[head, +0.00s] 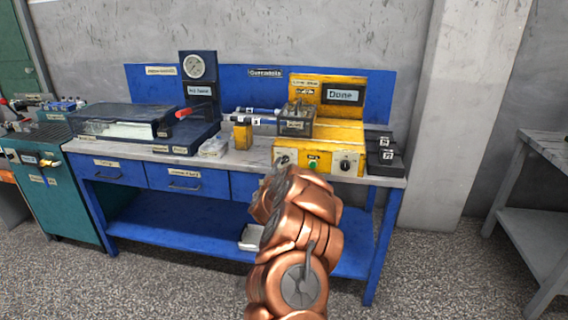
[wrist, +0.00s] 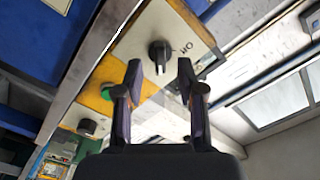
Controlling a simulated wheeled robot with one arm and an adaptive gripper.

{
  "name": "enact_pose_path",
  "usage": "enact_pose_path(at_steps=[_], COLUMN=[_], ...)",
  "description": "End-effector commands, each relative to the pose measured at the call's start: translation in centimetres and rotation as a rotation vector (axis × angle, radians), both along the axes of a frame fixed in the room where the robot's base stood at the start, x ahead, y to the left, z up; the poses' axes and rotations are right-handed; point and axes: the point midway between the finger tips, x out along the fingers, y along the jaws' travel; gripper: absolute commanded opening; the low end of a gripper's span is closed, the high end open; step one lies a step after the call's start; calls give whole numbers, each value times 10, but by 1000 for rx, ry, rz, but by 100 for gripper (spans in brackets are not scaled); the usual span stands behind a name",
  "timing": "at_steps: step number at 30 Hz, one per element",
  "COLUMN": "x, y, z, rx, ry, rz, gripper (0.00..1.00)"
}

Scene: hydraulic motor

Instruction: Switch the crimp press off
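The crimp press (head: 335,133) is the yellow machine at the right of the blue bench, with a "Done" display (head: 343,95). Its front has a left knob (head: 283,160), a green button (head: 313,164) and a right knob (head: 345,165). In the wrist view the right black knob (wrist: 158,55) sits on a pale plate beside a label that seems to read "ON". My gripper (wrist: 160,70) is open and empty, its fingertips on either side of this knob in the picture. I cannot tell whether they touch it. My copper arm hides the gripper in the head view.
A dark-lidded machine (head: 130,125) with a gauge (head: 196,66) stands at the bench's left. A clear tray (head: 213,147) and a small yellow box (head: 242,134) lie between the machines. Dark blocks (head: 383,152) sit right of the press. The floor in front is clear.

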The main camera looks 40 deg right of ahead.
Motion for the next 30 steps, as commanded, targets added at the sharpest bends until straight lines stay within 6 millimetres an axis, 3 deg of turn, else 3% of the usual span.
enact_pose_path(at_steps=[9,25,30], x=[14,19,19], y=[-20,-26,-26], z=[0,-1,-1], rx=[0,3,3], ry=[0,2,1], rz=[0,2,2], gripper=[39,39,21])
